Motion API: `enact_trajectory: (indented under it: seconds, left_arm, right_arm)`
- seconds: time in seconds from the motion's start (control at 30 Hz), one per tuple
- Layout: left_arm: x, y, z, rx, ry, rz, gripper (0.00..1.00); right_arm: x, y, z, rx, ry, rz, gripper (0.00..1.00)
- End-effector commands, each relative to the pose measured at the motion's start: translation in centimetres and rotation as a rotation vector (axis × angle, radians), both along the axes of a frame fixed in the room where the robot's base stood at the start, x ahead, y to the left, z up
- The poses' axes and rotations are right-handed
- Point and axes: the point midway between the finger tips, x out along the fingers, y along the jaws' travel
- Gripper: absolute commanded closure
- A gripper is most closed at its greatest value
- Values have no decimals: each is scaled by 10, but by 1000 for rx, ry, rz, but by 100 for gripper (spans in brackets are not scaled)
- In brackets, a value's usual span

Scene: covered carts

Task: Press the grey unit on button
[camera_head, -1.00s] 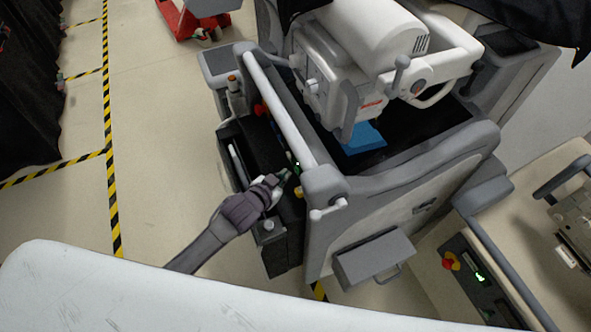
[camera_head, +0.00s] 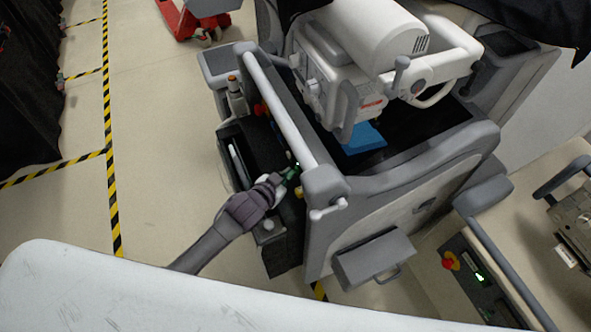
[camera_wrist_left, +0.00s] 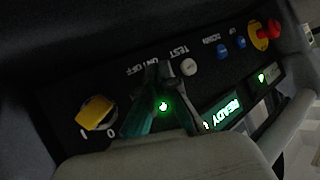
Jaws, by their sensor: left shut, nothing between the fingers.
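The grey unit (camera_head: 390,225) is the large grey and white cart in the head view, with a dark control panel on its left side. In the left wrist view the panel (camera_wrist_left: 115,75) shows upside-down lettering, including TEST and ON/OFF. A round green-lit button (camera_wrist_left: 163,106) shows between the gripper's dark green fingers. My left gripper (camera_head: 290,173) is shut and empty at the panel. In the wrist view its fingertips (camera_wrist_left: 158,70) lie over the panel beside the ON/OFF lettering and partly cover it. I cannot tell whether they touch it. My right gripper is not in view.
The panel also bears a yellow rotary switch (camera_wrist_left: 95,112), a white button (camera_wrist_left: 189,67), blue buttons (camera_wrist_left: 222,50), a red-and-yellow stop button (camera_wrist_left: 263,36) and a lit READY display (camera_wrist_left: 222,109). A beige cart (camera_head: 425,290) stands at right. The floor (camera_head: 165,130) at left is clear.

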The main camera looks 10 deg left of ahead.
Motion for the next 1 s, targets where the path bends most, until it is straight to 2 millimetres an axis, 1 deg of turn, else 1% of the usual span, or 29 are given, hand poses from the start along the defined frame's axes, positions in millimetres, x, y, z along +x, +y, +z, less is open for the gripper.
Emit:
enact_trajectory:
  seconds: [0.63,1.0]
  left_arm:
    - [5,-7,0,0,-1,0,100]
    - [4,-6,1,0,-1,0,100]
  right_arm:
    - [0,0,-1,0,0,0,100]
    - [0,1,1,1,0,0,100]
